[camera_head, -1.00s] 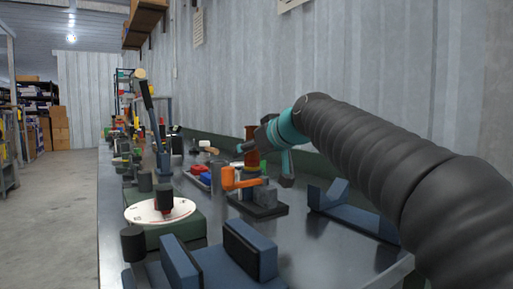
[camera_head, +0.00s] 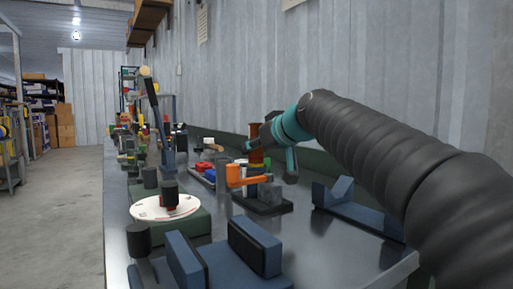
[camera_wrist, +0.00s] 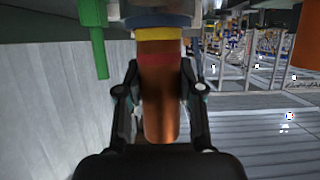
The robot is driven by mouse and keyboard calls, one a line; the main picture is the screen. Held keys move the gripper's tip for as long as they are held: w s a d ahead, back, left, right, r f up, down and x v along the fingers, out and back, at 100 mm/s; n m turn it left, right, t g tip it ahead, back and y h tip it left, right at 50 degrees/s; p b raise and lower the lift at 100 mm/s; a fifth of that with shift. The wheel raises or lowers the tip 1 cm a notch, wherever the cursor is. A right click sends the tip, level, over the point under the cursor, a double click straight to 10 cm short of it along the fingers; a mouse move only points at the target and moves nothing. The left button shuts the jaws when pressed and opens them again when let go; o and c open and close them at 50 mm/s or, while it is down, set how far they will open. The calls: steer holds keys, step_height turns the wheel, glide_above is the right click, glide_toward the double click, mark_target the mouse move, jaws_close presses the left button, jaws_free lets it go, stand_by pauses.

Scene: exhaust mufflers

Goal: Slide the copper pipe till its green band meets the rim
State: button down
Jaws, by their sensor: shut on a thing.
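The copper pipe (camera_wrist: 160,98) runs up the middle of the wrist view, with a red band (camera_wrist: 158,59) and a yellow band (camera_wrist: 158,35) near its far end. The yellow band lies against a blue ring (camera_wrist: 160,20) below a grey metal body (camera_wrist: 150,7); I cannot tell whether that ring is the rim. I see no green band on the pipe. My gripper (camera_wrist: 160,75) is shut on the pipe, one finger on each side. In the head view the copper pipe (camera_head: 254,132) stands upright, partly hidden by my gripper (camera_head: 270,148).
A green rod (camera_wrist: 93,40) hangs left of the pipe in the wrist view. A blue cradle (camera_head: 350,208) stands right; a white dial (camera_head: 165,208) stands left. A corrugated wall is behind.

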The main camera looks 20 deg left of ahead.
steer(key=shift+r, duration=0.2)
steer(key=shift+r+p, duration=0.5)
steer(key=shift+p, duration=0.05)
steer(key=shift+r, duration=0.1)
steer(key=c, duration=0.7)
jaws_free()
steer(key=shift+o, duration=0.2)
